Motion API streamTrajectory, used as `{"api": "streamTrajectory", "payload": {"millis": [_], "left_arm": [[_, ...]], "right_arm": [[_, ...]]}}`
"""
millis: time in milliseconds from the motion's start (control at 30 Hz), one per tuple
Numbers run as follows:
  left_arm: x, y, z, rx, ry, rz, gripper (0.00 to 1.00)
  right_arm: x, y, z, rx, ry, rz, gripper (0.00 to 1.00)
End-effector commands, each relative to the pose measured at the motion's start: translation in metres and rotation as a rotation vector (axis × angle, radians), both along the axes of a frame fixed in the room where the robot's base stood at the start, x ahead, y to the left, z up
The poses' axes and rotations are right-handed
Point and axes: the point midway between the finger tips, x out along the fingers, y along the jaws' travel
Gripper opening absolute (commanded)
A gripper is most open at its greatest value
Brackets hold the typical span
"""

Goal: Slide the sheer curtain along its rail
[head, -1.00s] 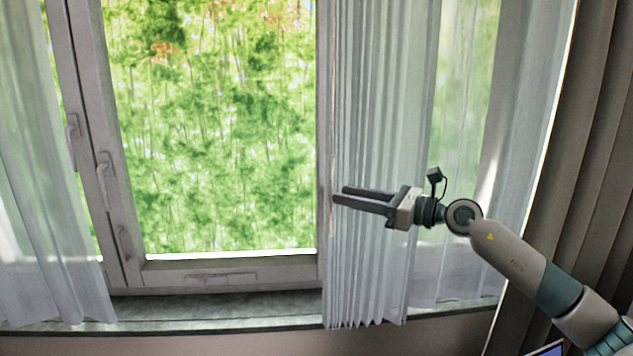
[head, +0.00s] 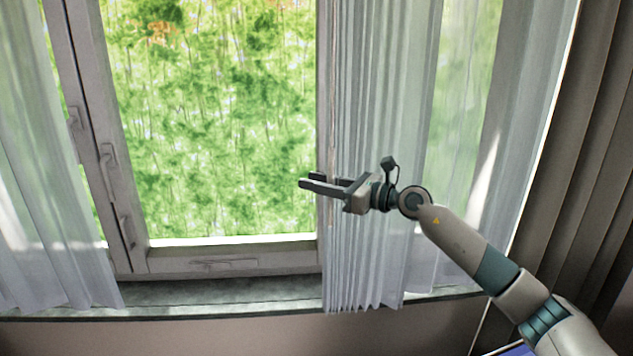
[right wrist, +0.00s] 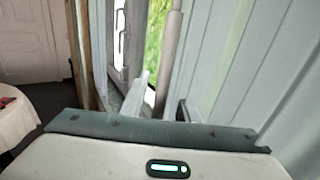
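The right-hand sheer curtain (head: 380,120) hangs in gathered white folds beside the window's right post. In the right wrist view the pale sheer cloth (right wrist: 235,75) fills the right side. My right gripper (head: 306,179) is at the curtain's left edge, with its fingers pointing left and their tips past that edge, over the window. In the right wrist view its two fingers (right wrist: 160,100) are apart, with window and frame showing between them. I cannot tell whether any cloth lies between the fingers. The rail is out of view above. My left gripper is not in view.
Another sheer curtain (head: 40,190) hangs at the far left. The window frame (head: 230,261) has handles (head: 107,158) on its left side. A sill (head: 210,296) runs below. A heavy brown curtain (head: 575,130) hangs at the right. A white-covered table (right wrist: 18,118) shows in the right wrist view.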

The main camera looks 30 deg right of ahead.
Motion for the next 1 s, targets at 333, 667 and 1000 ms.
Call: {"api": "streamTrajectory", "payload": {"millis": [333, 667, 1000], "left_arm": [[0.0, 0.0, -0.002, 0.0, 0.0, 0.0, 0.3], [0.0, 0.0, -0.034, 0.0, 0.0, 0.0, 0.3], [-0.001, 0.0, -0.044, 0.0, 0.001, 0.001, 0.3]], "right_arm": [[0.0, -0.001, -0.001, 0.0, 0.0, -0.001, 0.0], [-0.01, -0.031, -0.006, -0.001, 0.0, -0.004, 0.0], [-0.017, -0.047, 0.0, -0.001, -0.001, -0.001, 0.0]]}}
